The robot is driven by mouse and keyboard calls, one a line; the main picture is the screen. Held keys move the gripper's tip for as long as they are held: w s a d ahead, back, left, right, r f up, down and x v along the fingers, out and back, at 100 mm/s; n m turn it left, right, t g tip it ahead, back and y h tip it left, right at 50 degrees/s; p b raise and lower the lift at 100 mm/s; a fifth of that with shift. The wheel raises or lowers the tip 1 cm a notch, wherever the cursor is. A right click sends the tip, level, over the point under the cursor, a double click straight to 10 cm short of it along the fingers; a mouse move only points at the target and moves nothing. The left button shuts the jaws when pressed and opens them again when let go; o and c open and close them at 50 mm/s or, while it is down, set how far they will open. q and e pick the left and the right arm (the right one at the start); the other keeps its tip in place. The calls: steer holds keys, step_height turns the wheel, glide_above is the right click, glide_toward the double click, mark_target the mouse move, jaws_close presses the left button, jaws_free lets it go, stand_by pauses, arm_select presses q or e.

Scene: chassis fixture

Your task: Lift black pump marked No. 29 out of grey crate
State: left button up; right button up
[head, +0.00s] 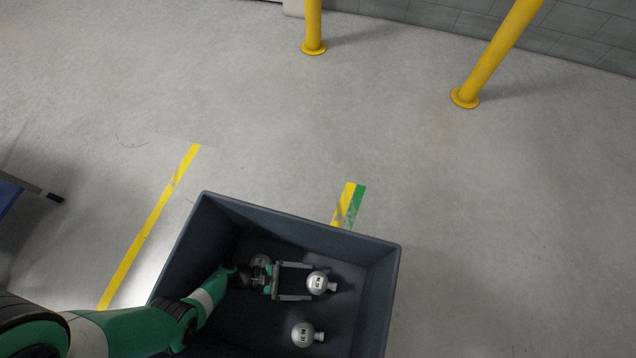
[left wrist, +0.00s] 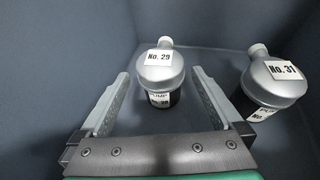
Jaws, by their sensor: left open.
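The pump marked No. 29 (head: 317,282) stands inside the grey crate (head: 393,290). In the left wrist view, this pump (left wrist: 160,72) has a silver rounded top, a neck pointing away and a black lower body with a second label. My left gripper (head: 308,282) is down inside the crate and open. Its fingers lie to either side of the No. 29 pump, with visible gaps in the left wrist view (left wrist: 161,76). The pump's base is partly hidden below its top. My right gripper is not in view.
A second silver-topped pump, No. 31 (head: 302,334), stands close by; it is at right in the left wrist view (left wrist: 272,82), outside the right finger. The crate walls enclose the gripper. Yellow posts (head: 313,30) stand far off on open floor.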

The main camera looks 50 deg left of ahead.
mark_target(318, 282)
arm_select(q)
steer(key=b+x, duration=0.2)
steer(key=x, duration=0.2)
steer(key=shift+d+f, duration=0.15)
steer(key=shift+w+d+f, duration=0.1)
steer(key=shift+w+d, duration=0.2)
steer(key=shift+w, duration=0.05)
jaws_close()
